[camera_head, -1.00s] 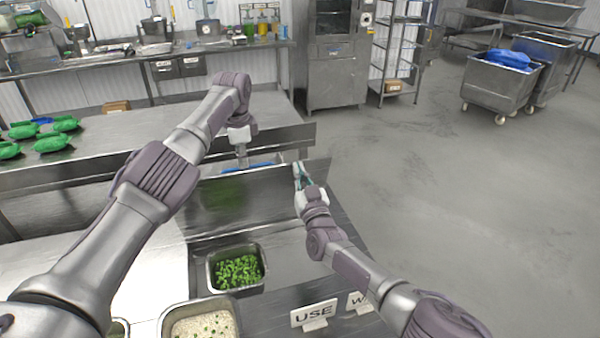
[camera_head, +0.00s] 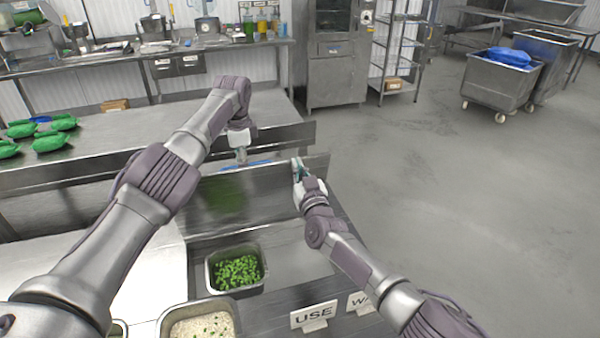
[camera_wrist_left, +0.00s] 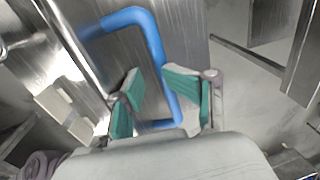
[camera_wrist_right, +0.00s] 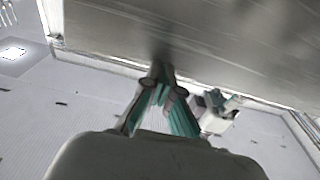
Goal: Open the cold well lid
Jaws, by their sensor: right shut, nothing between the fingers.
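The cold well lid (camera_head: 268,188) is a dark steel panel, raised and tilted in the head view. Its blue handle (camera_head: 259,162) shows just above the lid's upper edge, and is large in the left wrist view (camera_wrist_left: 155,45). My left gripper (camera_head: 241,158) is at the handle. Its fingers (camera_wrist_left: 155,90) are apart, with the blue bar showing between them; contact cannot be told. My right gripper (camera_head: 296,164) is shut and empty at the lid's upper right part. In the right wrist view its closed fingertips (camera_wrist_right: 164,75) are close against the steel panel (camera_wrist_right: 200,40).
A pan of green pieces (camera_head: 207,275) and a pan of rice (camera_head: 163,328) sit in front of the lid. A sign reading USE (camera_head: 314,316) stands to their right. Green bags (camera_head: 50,142) lie on the left counter.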

